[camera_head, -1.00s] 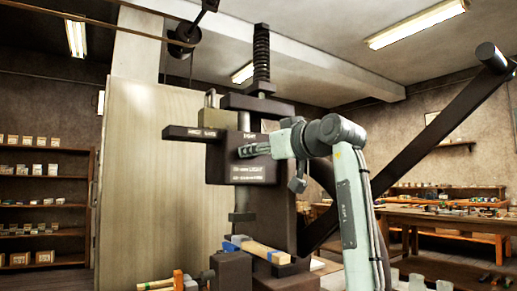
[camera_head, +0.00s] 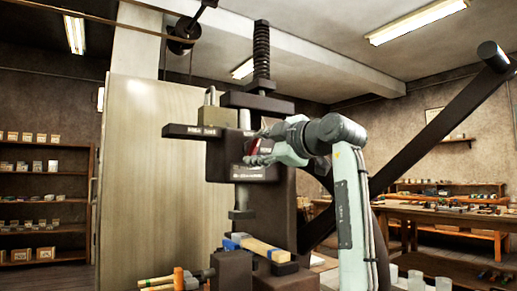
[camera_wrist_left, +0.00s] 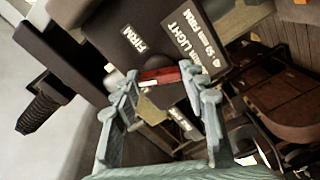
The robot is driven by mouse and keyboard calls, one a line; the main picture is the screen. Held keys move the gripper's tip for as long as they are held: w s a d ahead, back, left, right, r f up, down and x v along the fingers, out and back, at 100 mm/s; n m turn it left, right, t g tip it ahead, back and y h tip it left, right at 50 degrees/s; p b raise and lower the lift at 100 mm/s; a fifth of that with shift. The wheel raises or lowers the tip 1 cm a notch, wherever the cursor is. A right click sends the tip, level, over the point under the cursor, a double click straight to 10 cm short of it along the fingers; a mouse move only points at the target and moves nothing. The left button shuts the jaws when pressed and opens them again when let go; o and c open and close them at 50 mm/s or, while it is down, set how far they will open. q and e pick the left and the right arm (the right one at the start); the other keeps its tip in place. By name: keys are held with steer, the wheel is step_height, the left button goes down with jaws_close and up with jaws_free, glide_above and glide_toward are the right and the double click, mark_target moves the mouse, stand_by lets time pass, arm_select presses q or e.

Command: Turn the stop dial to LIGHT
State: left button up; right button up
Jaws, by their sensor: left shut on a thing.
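The dark handwheel press (camera_head: 290,205) stands in the middle of the head view. My left gripper (camera_head: 259,151) reaches its front face from the right, and a small red part shows at its fingertips. In the left wrist view, the fingers (camera_wrist_left: 160,82) are shut around the stop dial, whose red bar (camera_wrist_left: 160,75) lies between the tips. A plate lettered FIRM (camera_wrist_left: 135,40) and a plate lettered LIGHT (camera_wrist_left: 188,38) lie just beyond the dial. The fingers partly hide the dial, so I cannot tell its exact setting. My right gripper is in neither view.
A padlock-shaped block (camera_head: 210,108) stands on the press's side arm (camera_head: 193,132). A long dark bar (camera_head: 440,125) slants up to the right behind my arm. Shelves (camera_head: 45,200) stand far left.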

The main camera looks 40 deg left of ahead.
arm_select(q)
steer(key=n, duration=0.4)
steer(key=shift+n, duration=0.7)
steer(key=o, duration=1.2)
steer(key=shift+c, duration=0.2)
steer(key=shift+d, duration=0.1)
steer(key=v, duration=1.2)
